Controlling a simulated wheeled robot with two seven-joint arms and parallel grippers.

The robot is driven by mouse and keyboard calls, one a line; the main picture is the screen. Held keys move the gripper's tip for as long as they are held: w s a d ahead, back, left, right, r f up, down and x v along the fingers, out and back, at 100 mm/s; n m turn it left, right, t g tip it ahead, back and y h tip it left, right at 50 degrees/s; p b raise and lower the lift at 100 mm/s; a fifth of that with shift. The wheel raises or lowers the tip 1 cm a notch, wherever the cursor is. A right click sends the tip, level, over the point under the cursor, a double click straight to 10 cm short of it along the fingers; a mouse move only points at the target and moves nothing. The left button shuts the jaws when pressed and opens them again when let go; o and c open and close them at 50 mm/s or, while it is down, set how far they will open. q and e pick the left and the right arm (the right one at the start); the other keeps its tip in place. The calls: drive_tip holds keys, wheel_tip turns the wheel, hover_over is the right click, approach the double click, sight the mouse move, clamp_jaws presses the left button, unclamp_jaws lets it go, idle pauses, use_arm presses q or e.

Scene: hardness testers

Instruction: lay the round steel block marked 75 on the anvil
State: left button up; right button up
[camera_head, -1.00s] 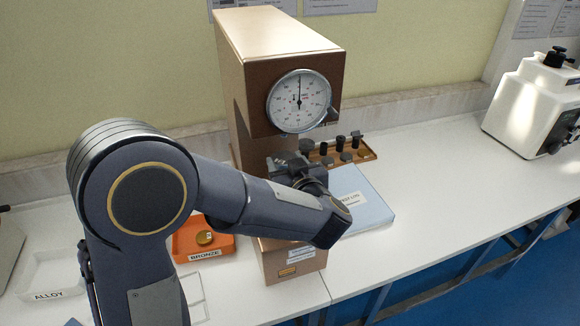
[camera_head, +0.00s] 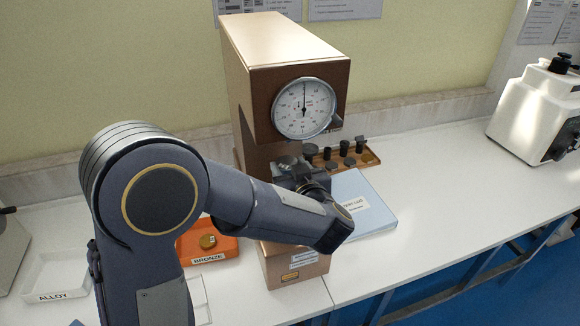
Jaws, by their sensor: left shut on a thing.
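My left arm comes in from the left and its left gripper (camera_head: 287,172) is in front of the brown hardness tester (camera_head: 292,65), below its dial (camera_head: 304,108). The gripper is shut on a small grey round block (camera_head: 288,161), which shows only in part. The mark on the block cannot be read. The anvil is hidden behind the gripper and wrist, so I cannot tell whether the block touches it. My right gripper is not in view.
An orange tray (camera_head: 222,246) labelled BRONZE and a white ALLOY tray (camera_head: 58,268) lie to the left. A blue folder (camera_head: 372,215) and a brown tray (camera_head: 370,157) with several dark parts are at right. A white machine (camera_head: 535,110) stands far right, with clear bench before it.

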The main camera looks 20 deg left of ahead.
use_arm(q)
drive_tip(key=shift+f, duration=0.15)
drive_tip(key=o, duration=1.3)
drive_tip(key=shift+c, duration=0.8)
drive_tip(key=f+p+v, duration=0.1)
drive_tip(key=v, duration=0.6)
drive_tip(key=shift+p, duration=0.35)
drive_tip(key=shift+r, duration=0.1)
